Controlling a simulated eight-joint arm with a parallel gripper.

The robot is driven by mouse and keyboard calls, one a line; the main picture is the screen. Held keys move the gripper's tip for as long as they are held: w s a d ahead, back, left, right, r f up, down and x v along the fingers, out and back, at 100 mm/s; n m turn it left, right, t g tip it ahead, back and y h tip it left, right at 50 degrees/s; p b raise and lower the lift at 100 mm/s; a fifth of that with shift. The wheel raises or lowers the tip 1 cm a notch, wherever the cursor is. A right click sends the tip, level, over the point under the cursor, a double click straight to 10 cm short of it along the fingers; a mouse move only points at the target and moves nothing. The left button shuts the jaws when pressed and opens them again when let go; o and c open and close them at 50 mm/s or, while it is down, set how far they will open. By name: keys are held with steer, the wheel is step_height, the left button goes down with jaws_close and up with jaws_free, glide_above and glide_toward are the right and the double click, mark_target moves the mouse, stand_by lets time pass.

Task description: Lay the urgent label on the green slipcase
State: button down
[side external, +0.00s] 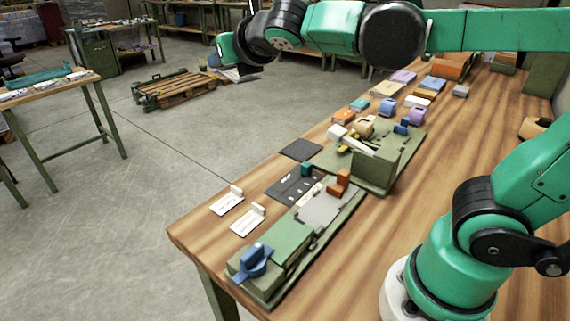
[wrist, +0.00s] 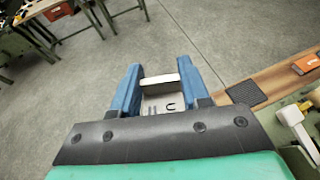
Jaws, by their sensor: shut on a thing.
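My gripper (wrist: 159,66) has blue fingers shut on a pale label (wrist: 163,103) with a raised white tab; dark marks show on its face, too small to read. In the side external view my gripper (side external: 236,71) is high at the upper left, away from the table, with the label (side external: 243,74) under it. The orange one also shows at the right of the wrist view (wrist: 306,65); the green one is not clear there.
Two similar white labels (side external: 227,200) (side external: 248,220) with tabs lie at the table's near left edge. A dark square mat (side external: 300,149) and green fixtures (side external: 375,166) stand along the bench. Coloured pieces crowd the far part. Bare wood (side external: 410,190) is at the right.

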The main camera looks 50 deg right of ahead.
steer(key=shift+w, duration=0.1)
steer(key=w+d+f+m+g+h, duration=0.1)
steer(key=d+f+m+g+h, duration=0.3)
steer(key=d+m+g, duration=0.2)
steer(key=w+d+f+m+g+h, duration=0.2)
steer(key=d+f+m+g+h, duration=0.1)
steer(key=d+m+g+h, duration=0.2)
steer(key=d+m+g, duration=0.2)
steer(key=d+m, duration=0.1)
steer(key=m, duration=0.1)
steer(key=shift+d+f+g, duration=0.15)
steer(key=shift+f+g, duration=0.15)
steer(key=shift+f, duration=0.1)
steer(key=shift+h, duration=0.3)
step_height(320, 180, down, 20)
steer(key=shift+r, duration=0.2)
steer(key=shift+f, duration=0.1)
steer(key=shift+c, duration=2.1)
jaws_free()
steer(key=shift+f, duration=0.1)
